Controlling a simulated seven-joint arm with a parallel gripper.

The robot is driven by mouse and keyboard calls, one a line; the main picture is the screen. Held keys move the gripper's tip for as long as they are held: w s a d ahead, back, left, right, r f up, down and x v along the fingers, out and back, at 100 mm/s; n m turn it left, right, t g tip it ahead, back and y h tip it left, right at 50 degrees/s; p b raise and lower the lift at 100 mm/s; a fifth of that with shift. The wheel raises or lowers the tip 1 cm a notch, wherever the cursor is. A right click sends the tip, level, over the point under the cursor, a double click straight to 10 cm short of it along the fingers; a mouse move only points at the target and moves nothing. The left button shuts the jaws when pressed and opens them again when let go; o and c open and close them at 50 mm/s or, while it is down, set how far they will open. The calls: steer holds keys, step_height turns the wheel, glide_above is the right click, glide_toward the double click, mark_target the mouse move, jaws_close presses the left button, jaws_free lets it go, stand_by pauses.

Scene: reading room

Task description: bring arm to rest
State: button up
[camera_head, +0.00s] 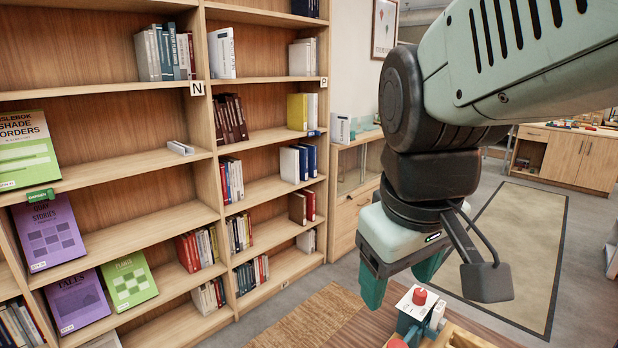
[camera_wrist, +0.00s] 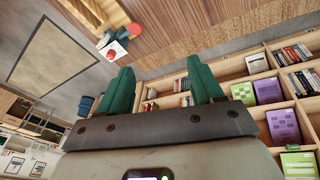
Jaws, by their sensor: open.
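My gripper (camera_head: 402,280) hangs from my arm on the right side of the head view, its green fingers pointing down. In the wrist view my gripper (camera_wrist: 162,88) shows two green fingers spread well apart with nothing between them. It is open and empty. In the head view it is in front of the bookshelf and above a wooden surface, close to a white and teal device with a red knob (camera_head: 420,297). I cannot tell the exact gap to that device. The device also shows beyond the fingers in the wrist view (camera_wrist: 117,46).
A tall wooden bookshelf (camera_head: 120,163) with many books fills the left. A wooden surface (camera_head: 352,322) lies at the bottom. A low cabinet (camera_head: 567,157) stands at the back right. A beige rug (camera_head: 515,245) lies on clear floor. A framed picture (camera_head: 384,28) hangs on the wall.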

steer(key=s+m, duration=0.1)
steer(key=s+r+m+t, duration=0.1)
steer(key=s, duration=0.1)
steer(key=s+r+m+t, duration=0.1)
steer(key=s+m, duration=0.1)
steer(key=shift+s+d+r+y, duration=0.1)
steer(key=shift+s+d+y, duration=0.1)
steer(key=shift+d+y, duration=0.1)
stand_by(0.5)
